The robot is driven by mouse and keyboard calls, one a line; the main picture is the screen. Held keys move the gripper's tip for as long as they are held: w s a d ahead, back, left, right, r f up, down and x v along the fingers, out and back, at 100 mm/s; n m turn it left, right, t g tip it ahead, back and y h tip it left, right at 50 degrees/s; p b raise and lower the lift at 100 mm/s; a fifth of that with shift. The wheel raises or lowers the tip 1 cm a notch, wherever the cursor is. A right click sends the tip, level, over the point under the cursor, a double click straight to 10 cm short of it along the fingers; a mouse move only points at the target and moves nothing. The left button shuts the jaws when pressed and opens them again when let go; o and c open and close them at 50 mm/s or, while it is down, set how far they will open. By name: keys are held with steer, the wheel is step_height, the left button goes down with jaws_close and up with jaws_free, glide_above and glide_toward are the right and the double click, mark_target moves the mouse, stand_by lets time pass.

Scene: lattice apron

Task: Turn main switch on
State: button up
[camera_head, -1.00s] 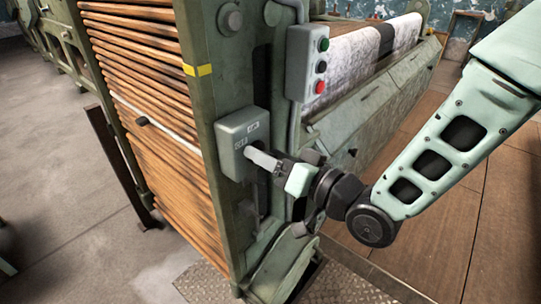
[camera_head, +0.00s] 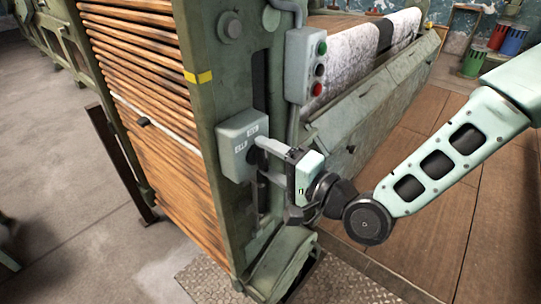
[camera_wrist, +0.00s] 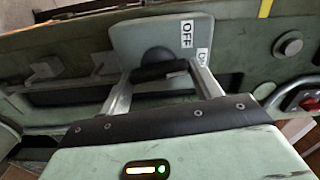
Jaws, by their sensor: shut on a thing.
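The main switch is a grey-green box (camera_head: 232,150) on the green machine post, with small white labels on its face. In the wrist view the switch box (camera_wrist: 130,38) shows an OFF label (camera_wrist: 187,34) and a partly hidden ON label (camera_wrist: 204,57). Its black handle (camera_wrist: 158,71) lies crosswise between my two fingers, below the round hub. My gripper (camera_wrist: 162,73) is shut on the handle, a finger at each end. In the head view my gripper (camera_head: 263,160) reaches the box from the right. The fingers hide part of the handle there.
A push-button box (camera_head: 308,65) with green, black and red buttons hangs above my gripper. Wooden slats (camera_head: 150,90) fill the machine's left side. A roller with pale cloth (camera_head: 350,55) lies behind.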

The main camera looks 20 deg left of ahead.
steer(key=shift+m, duration=0.6)
steer(key=shift+f, duration=0.1)
steer(key=o, duration=1)
steer(key=shift+d, duration=0.15)
steer(key=shift+p+v, duration=4.05)
steer(key=shift+v, duration=4.55)
